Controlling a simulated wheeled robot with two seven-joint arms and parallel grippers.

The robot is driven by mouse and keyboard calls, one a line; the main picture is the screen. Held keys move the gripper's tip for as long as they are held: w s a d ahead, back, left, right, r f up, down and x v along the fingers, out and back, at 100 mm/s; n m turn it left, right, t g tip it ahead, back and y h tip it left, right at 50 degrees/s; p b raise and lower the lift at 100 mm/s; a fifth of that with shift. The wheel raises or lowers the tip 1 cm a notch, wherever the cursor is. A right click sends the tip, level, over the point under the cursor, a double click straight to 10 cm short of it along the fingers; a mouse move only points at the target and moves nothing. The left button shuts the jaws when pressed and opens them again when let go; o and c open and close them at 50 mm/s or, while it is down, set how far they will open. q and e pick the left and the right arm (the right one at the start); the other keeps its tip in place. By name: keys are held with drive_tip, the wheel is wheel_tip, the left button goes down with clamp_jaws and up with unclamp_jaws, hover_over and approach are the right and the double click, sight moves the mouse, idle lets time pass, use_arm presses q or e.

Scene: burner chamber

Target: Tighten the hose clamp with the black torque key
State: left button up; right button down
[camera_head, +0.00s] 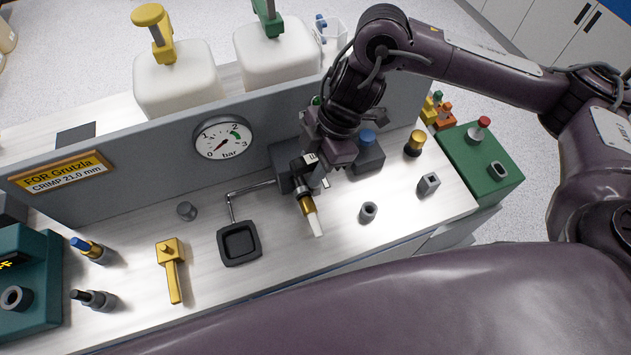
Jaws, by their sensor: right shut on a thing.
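My right gripper (322,172) reaches down from the upper right over the grey block (283,165) in front of the panel. It is shut on a small black piece (302,163) with a pale mark, which looks like the black torque key; the jaws partly hide it. Just below this piece a brass fitting (306,204) with a white tube end (316,225) points toward the front. The hose clamp cannot be made out clearly; it may be hidden by the gripper and the black piece. My left gripper is not in view.
A pressure gauge (222,138) is on the grey panel. A thin metal pipe (250,188) leads to a black square tray (239,243). Small grey fittings (368,212) stand on the right, near a green box (480,165). A teal machine (28,275) is at left.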

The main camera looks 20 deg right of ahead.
drive_tip(key=shift+m+t+p, duration=0.5)
drive_tip(key=shift+m+p, duration=0.25)
drive_tip(key=shift+m, duration=0.35)
drive_tip(key=shift+m+t+p, duration=0.3)
drive_tip(key=shift+m+p, duration=0.7)
drive_tip(key=shift+f, duration=0.1)
drive_tip(key=shift+w+m+t+h+p, duration=0.1)
drive_tip(key=shift+m+t+h+p, duration=0.3)
drive_tip(key=shift+m+p, duration=0.95)
